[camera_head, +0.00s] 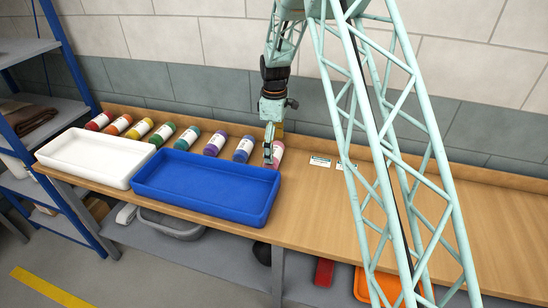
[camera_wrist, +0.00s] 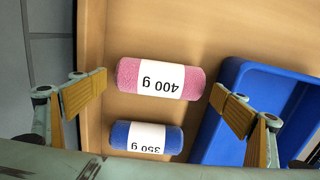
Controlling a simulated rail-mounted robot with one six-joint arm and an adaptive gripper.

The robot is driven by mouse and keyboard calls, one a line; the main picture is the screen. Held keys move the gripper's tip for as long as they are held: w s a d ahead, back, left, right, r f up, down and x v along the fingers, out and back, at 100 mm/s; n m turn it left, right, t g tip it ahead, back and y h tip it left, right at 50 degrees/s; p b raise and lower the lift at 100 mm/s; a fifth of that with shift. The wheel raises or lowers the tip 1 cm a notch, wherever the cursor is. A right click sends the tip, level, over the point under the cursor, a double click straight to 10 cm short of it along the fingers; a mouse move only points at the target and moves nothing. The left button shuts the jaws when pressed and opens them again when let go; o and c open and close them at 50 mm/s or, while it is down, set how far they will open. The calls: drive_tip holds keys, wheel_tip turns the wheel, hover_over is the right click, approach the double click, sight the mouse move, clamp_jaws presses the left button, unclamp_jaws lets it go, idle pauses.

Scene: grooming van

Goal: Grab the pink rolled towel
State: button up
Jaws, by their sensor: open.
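The pink rolled towel (camera_wrist: 194,83) lies on the wooden bench in the wrist view, with a white band marked "400 g". In the head view the pink towel (camera_head: 278,153) is partly hidden behind my gripper (camera_head: 270,150), at the right end of a row of rolled towels. In the wrist view my gripper (camera_wrist: 167,104) is open and empty, its two yellow-padded fingers wide apart on either side of the towels. The pink towel is apart from both fingers. A blue rolled towel (camera_wrist: 172,138), marked "350 g", lies just below it in that view.
Several other coloured rolled towels (camera_head: 163,134) lie in a row along the bench (camera_head: 330,215). A blue tray (camera_head: 200,207) and a white tray (camera_head: 72,178) stand in front of the row. Small white labels (camera_head: 320,161) lie right of the pink towel. The bench's right side is clear.

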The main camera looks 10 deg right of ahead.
drive_tip(key=shift+a+f, duration=0.1)
drive_tip(key=shift+f, duration=1.95)
drive_tip(key=c, duration=0.7)
